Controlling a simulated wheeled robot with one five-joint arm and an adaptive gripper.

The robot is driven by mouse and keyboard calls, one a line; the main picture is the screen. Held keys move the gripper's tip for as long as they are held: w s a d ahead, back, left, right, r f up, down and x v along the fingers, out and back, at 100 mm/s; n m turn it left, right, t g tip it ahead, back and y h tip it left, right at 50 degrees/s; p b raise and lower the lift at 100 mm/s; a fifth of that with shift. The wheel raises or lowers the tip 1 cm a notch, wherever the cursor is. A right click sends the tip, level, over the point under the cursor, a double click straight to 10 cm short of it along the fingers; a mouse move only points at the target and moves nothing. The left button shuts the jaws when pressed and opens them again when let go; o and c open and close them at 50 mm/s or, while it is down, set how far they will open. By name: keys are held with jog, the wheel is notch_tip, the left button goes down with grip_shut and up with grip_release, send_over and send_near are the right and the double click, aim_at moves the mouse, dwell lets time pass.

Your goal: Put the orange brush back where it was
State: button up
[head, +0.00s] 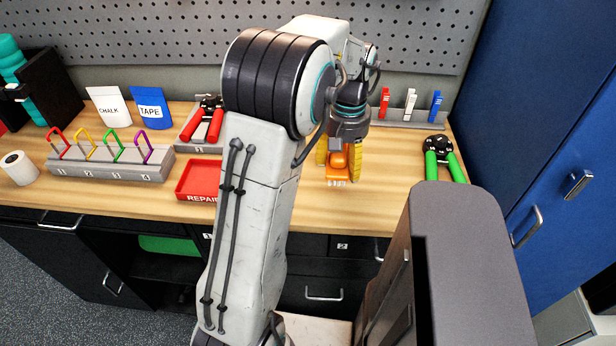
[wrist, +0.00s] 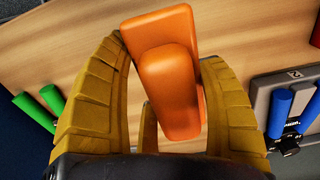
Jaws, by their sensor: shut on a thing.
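The orange brush (head: 338,172) is between the yellow fingers of my gripper (head: 339,162) in the head view, over the right middle of the wooden bench (head: 392,190). Its pale bristles show at the lower end, close to the bench top. I cannot tell whether they touch it. In the wrist view the orange brush (wrist: 172,75) lies between both fingers of my gripper (wrist: 165,85), which is shut on it. A grey rail (head: 420,122) at the back right holds upright red (head: 384,103), white (head: 410,104) and blue (head: 435,106) pieces.
Green-handled grips (head: 443,160) lie right of my gripper. Blue-handled grips (wrist: 290,110) sit in a grey holder in the wrist view. A red tray (head: 196,181), carabiner rack (head: 110,165) and red-handled grips (head: 203,124) stand left. A blue cabinet (head: 540,130) bounds the right.

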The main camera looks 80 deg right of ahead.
jog(key=p, duration=0.4)
send_over(311, 188)
jog(key=s, duration=0.1)
notch_tip(311, 188, down, 3)
jog(key=shift+s+a+r, duration=0.1)
jog(key=shift+s, duration=0.05)
jog(key=shift+w+f, duration=0.6)
jog(key=f+p, duration=0.1)
jog(key=p, duration=0.2)
jog(key=shift+f, duration=1.55)
jog(key=shift+f, duration=0.1)
jog(key=o, duration=1.2)
jog(key=shift+c, duration=0.2)
